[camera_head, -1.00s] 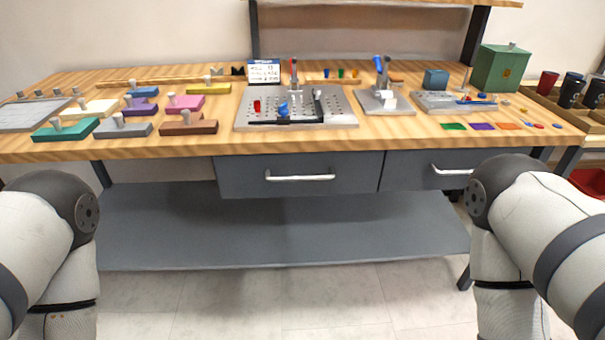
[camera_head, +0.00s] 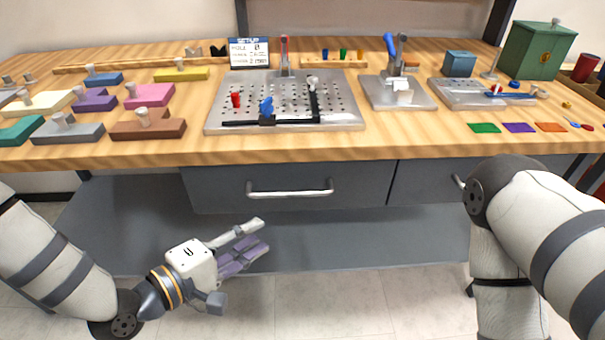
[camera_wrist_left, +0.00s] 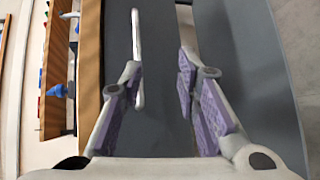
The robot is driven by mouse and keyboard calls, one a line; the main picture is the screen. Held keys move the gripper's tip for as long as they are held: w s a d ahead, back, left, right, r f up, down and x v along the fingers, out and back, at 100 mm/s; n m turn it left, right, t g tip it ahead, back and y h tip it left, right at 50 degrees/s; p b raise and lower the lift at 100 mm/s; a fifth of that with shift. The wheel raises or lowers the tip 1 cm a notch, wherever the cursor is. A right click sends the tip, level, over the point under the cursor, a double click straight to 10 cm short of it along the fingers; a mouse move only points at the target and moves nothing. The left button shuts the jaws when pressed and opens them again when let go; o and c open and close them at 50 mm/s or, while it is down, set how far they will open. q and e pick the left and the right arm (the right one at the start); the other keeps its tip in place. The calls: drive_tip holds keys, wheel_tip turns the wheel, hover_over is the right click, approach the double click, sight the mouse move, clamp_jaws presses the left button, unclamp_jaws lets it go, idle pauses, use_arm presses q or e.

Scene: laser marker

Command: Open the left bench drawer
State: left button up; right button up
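The left bench drawer (camera_head: 350,183) is a grey front under the wooden bench top, and it looks closed. Its silver bar handle (camera_head: 290,192) runs across the front. My left gripper (camera_head: 262,236) is below and in front of the handle, fingers pointing right and slightly up, apart and empty. In the left wrist view the handle (camera_wrist_left: 138,60) stands ahead between the lines of the two open fingers (camera_wrist_left: 160,80), nearer the left finger. No contact with the handle shows. My right gripper is not in view; only my right arm shows.
A second grey drawer (camera_head: 425,183) with its own handle (camera_head: 459,182) is to the right, partly behind my right arm. On the bench top (camera_head: 300,150) stand a perforated plate (camera_head: 340,102), coloured blocks and a green box (camera_head: 541,50). A grey lower shelf (camera_head: 350,240) lies beneath.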

sight(293, 196)
use_arm(q)
drive_tip(key=shift+t+h, duration=0.4)
drive_tip(key=x, duration=0.4)
drive_tip(key=r+x, duration=0.1)
drive_tip(key=x, duration=0.3)
drive_tip(key=r+x, duration=0.1)
drive_tip(key=x, duration=0.4)
drive_tip(key=shift+w+a+r+b, duration=0.2)
drive_tip(key=shift+w+r+b, duration=0.05)
drive_tip(key=shift+w+b, duration=0.1)
drive_tip(key=shift+c, duration=0.2)
clamp_jaws()
